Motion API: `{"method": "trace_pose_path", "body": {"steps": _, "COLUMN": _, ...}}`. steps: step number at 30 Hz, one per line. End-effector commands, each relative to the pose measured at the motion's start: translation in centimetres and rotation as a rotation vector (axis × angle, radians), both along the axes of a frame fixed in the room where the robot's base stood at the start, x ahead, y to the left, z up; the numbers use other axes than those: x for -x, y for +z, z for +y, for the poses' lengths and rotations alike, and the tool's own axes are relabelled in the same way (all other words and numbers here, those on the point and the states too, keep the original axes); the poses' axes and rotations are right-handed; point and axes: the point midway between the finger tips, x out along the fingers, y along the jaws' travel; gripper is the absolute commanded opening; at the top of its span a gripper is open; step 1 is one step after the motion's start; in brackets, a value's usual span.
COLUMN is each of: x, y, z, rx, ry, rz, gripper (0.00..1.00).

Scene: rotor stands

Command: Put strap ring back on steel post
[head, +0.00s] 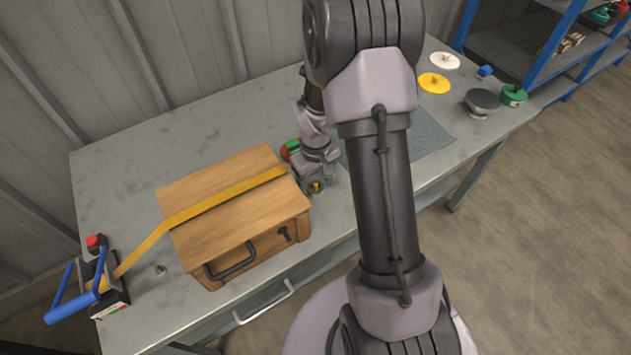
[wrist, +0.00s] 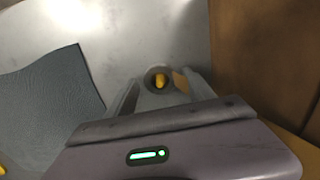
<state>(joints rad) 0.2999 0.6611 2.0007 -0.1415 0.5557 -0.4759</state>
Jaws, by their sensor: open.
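A yellow strap (head: 215,202) runs from the ratchet (head: 101,272) with blue handles over the wooden crate (head: 225,185) and toward its right side. My gripper (head: 316,184) is low beside the crate's right side. It is open in the wrist view (wrist: 160,88), with one finger on each side of a round grey ring-like piece (wrist: 149,80) with a yellow middle. A short yellow-orange strip (wrist: 180,82) lies right of that piece, partly behind a finger. I cannot tell ring from post here, nor whether the ring is around it.
A small metal stub (head: 160,270) stands on the table near the ratchet. A green and red object (head: 291,147) is behind my gripper. A grey-blue mat (head: 430,132) lies to the right, with white and yellow discs (head: 434,83) beyond. The crate wall is close to my gripper.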

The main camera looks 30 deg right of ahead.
Motion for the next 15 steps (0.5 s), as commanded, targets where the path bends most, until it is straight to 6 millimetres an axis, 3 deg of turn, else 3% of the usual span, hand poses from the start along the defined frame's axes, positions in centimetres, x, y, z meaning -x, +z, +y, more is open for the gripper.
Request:
{"method": "trace_pose_path", "body": {"steps": 2, "x": 0.0, "y": 0.07, "z": 0.0, "rx": 0.0, "ry": 0.0, "rz": 0.0, "gripper": 0.56}}
{"method": "trace_pose_path", "body": {"steps": 9, "x": 0.01, "y": 0.07, "z": 0.0, "rx": 0.0, "ry": 0.0, "rz": 0.0, "gripper": 0.09}}
{"method": "trace_pose_path", "body": {"steps": 15, "x": -0.01, "y": 0.49, "z": 0.01, "rx": 0.0, "ry": 0.0, "rz": 0.0, "gripper": 0.07}}
